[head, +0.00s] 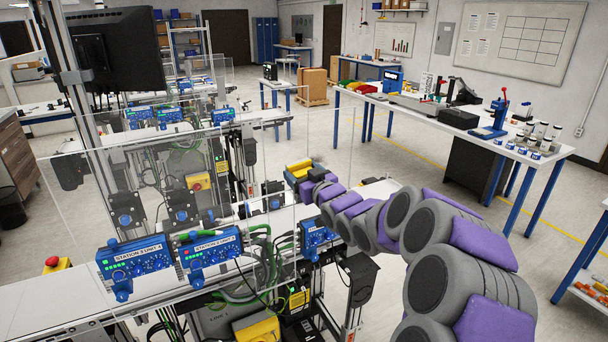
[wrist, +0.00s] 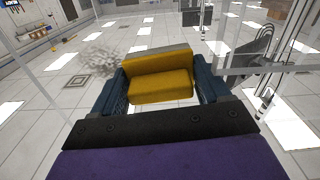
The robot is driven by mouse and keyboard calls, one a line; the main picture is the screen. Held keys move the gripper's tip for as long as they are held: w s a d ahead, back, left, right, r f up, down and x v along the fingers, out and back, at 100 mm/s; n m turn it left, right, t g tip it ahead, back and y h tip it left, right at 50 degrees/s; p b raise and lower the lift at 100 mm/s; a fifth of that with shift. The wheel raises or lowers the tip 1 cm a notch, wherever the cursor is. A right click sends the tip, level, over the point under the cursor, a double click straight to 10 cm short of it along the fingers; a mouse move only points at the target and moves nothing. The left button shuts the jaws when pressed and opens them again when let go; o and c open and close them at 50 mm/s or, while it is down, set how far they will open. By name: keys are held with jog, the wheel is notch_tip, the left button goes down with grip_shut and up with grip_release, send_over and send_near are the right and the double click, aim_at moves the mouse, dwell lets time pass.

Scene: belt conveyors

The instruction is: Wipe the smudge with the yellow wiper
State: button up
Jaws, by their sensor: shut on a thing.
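The yellow wiper (wrist: 158,83) is held between the two blue fingers of my gripper (wrist: 160,92), with a grey strip along its far edge. In the head view my gripper (head: 300,176) is at the far end of my outstretched arm, with the yellow wiper (head: 299,165) showing at its tip. The smudge (wrist: 112,58) is a grey, scribbled patch in the wrist view, beyond and to the left of the wiper. It seems to lie on a clear panel, with floor tiles showing through. The wiper's face and any contact with the panel are hidden.
Clear panels (head: 240,190) on metal frames stand around the conveyor stations at left. A blue control box (head: 316,238) and a conveyor end (head: 380,190) are close to my arm. A long white workbench (head: 450,118) stands at right, with open floor between.

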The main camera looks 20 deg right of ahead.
jog(key=shift+w, duration=0.35)
jog(key=shift+r, duration=0.1)
